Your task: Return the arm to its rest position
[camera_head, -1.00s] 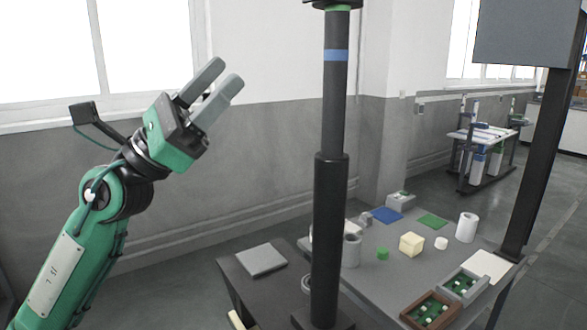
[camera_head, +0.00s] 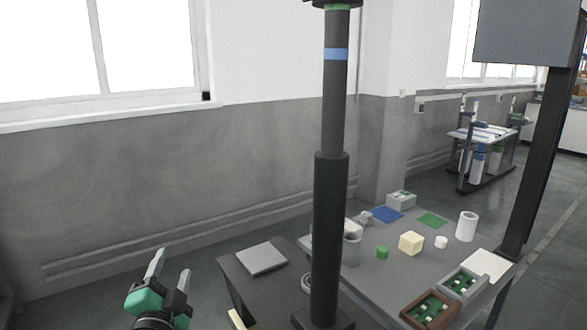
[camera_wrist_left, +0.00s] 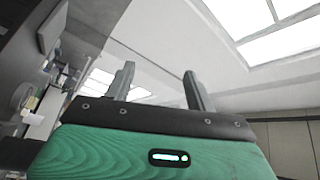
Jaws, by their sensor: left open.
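My left gripper (camera_head: 170,272) shows at the bottom left of the head view, low in front of the grey wall and left of the table. Its two grey fingers point up and stand apart with nothing between them. In the left wrist view the same gripper (camera_wrist_left: 158,88) has its fingers spread and empty, against the pale ceiling and windows. Most of my left arm is below the head view's edge. My right gripper is not in view.
A dark column (camera_head: 331,200) with a blue band stands in the middle. A grey slab (camera_head: 262,259) lies on a darker side table. The wall side is clear.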

